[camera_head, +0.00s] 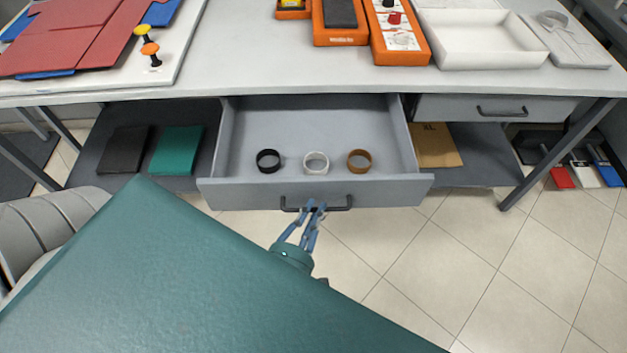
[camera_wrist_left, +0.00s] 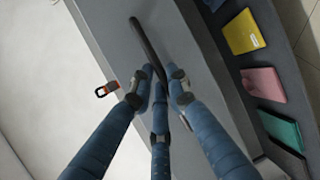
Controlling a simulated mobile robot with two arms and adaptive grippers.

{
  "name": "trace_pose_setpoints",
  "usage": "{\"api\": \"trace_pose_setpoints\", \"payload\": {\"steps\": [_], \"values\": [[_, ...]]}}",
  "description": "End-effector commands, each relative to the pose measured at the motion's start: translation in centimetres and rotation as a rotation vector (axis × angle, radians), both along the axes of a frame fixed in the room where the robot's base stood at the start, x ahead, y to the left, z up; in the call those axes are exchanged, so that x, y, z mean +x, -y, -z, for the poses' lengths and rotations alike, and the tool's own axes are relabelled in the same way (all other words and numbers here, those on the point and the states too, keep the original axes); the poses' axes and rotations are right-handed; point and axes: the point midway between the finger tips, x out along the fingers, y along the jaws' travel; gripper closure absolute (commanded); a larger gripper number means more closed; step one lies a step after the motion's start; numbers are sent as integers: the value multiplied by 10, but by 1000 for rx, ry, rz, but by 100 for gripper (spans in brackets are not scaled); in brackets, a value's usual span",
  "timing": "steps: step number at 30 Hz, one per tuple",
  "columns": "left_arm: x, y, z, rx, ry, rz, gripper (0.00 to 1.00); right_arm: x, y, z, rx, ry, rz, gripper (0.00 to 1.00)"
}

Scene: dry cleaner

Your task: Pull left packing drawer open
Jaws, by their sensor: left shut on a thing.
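The left packing drawer (camera_head: 210,178) is grey and stands pulled out from under the table, its inside in plain view. A black ring (camera_head: 268,161), a white ring (camera_head: 316,163) and a brown ring (camera_head: 359,160) lie in it. Its dark bar handle (camera_head: 338,204) runs along the front face. My left gripper (camera_head: 315,207) has its blue fingers shut on the middle of this handle. In the left wrist view, the fingers (camera_wrist_left: 160,82) close around the lower part of the dark handle (camera_wrist_left: 143,38). My right gripper is in neither view.
A shut drawer (camera_head: 450,108) sits to the right under the white table (camera_head: 280,60). The shelf below holds a dark folded item (camera_head: 122,150), a teal one (camera_head: 176,150) and an XL envelope (camera_head: 434,145). Tiled floor (camera_head: 420,270) in front is clear at right.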

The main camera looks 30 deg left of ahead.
Motion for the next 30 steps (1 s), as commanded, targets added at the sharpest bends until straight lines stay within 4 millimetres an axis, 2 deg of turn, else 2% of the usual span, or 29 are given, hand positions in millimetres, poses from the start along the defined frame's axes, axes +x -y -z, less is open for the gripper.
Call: {"api": "trace_pose_setpoints", "payload": {"steps": [14, 15, 17, 26, 30], "values": [[-5, 2, 0, 2, 1, -1, 100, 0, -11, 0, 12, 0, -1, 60], [-5, 2, 0, 2, 1, -1, 79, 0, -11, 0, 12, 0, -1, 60], [-5, 2, 0, 2, 0, -1, 67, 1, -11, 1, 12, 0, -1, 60], [-5, 3, 0, 1, 0, 0, 65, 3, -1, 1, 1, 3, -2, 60], [-15, 5, -1, 1, -2, 2, 65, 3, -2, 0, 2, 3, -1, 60]]}}
